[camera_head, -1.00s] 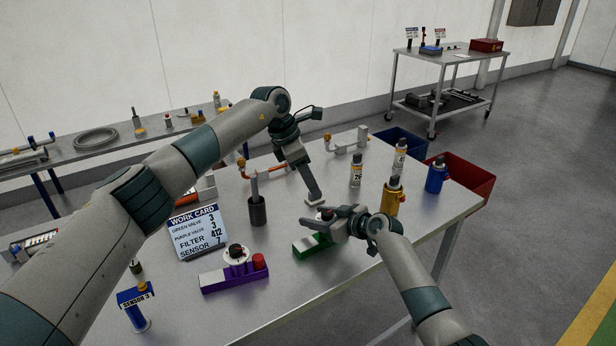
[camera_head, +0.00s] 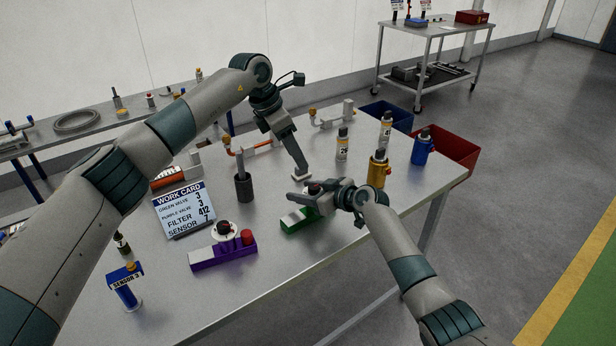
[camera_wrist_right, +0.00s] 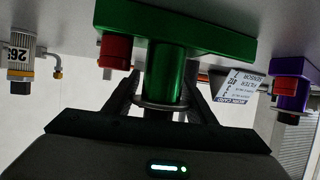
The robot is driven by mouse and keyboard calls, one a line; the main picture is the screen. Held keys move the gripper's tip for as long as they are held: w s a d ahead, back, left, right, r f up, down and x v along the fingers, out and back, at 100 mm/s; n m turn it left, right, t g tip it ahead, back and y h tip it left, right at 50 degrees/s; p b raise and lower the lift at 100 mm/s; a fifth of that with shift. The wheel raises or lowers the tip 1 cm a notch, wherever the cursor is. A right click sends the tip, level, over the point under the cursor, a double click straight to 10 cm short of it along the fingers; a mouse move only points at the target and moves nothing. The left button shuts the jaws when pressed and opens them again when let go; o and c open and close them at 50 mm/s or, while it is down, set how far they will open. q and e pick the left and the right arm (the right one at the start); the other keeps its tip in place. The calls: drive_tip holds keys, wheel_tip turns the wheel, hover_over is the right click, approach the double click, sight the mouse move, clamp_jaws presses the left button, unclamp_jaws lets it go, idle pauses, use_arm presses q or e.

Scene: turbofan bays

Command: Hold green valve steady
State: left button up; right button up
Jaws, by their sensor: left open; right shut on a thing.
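The green valve (camera_head: 292,222) stands on the table, partly hidden by my right gripper in the head view. In the right wrist view the green valve (camera_wrist_right: 195,28) appears upside down, with a red knob beside its green post. My right gripper (camera_head: 302,201) is shut on the green valve, its dark fingers on either side of the post. My left gripper (camera_head: 301,174) is open and empty, pointing down just behind the green valve. A work card (camera_head: 185,211) reads green valve 3. The dial face of the green valve is not readable.
A purple valve (camera_head: 222,256) with a white dial stands to the left. A dark cylinder (camera_head: 244,188) stands behind it. Yellow (camera_head: 378,171) and blue (camera_head: 422,149) bottles stand right, near a red bin (camera_head: 460,154).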

sight(313, 187)
use_arm(q)
drive_tip(key=shift+f, duration=0.15)
idle(0.3)
drive_tip(key=x, duration=1.1)
drive_tip(key=shift+w+d+f, duration=0.1)
drive_tip(key=shift+d+f, duration=0.15)
drive_tip(key=shift+f, duration=0.1)
drive_tip(key=shift+c, duration=0.4)
drive_tip(key=c, duration=1)
